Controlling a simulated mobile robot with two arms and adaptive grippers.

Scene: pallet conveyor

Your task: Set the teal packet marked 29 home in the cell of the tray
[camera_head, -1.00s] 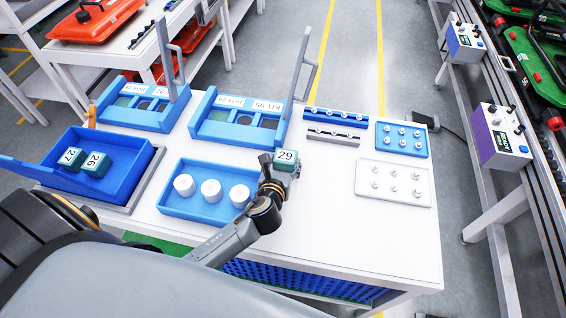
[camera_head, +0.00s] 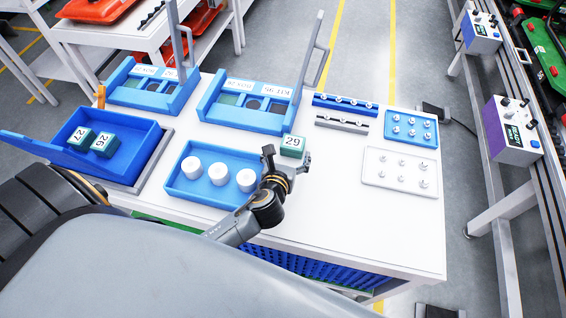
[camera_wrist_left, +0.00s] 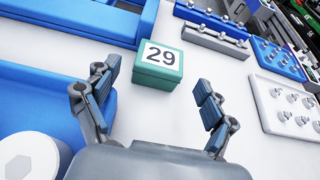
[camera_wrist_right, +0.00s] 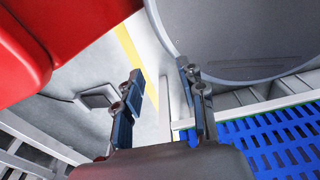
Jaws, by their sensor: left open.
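The teal packet marked 29 (camera_head: 292,147) sits on the white table, label up, right of the tray of white cylinders. In the left wrist view the packet (camera_wrist_left: 158,66) lies just beyond my fingertips, roughly centred between them. My left gripper (camera_head: 287,160) is open and empty, on the near side of the packet. Two blue trays with cells and raised handles stand at the back, the left one (camera_head: 120,97) and the right one (camera_head: 208,112); their labels are too small to read surely. My right gripper (camera_wrist_right: 163,92) is open and empty, away from the table top.
A blue bin (camera_head: 138,163) at left holds teal packets 27 (camera_head: 82,139) and 26 (camera_head: 104,145). A shallow blue tray (camera_head: 190,196) holds three white cylinders. Peg strips and two pegged plates (camera_head: 400,184) stand at right. The front right of the table is clear.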

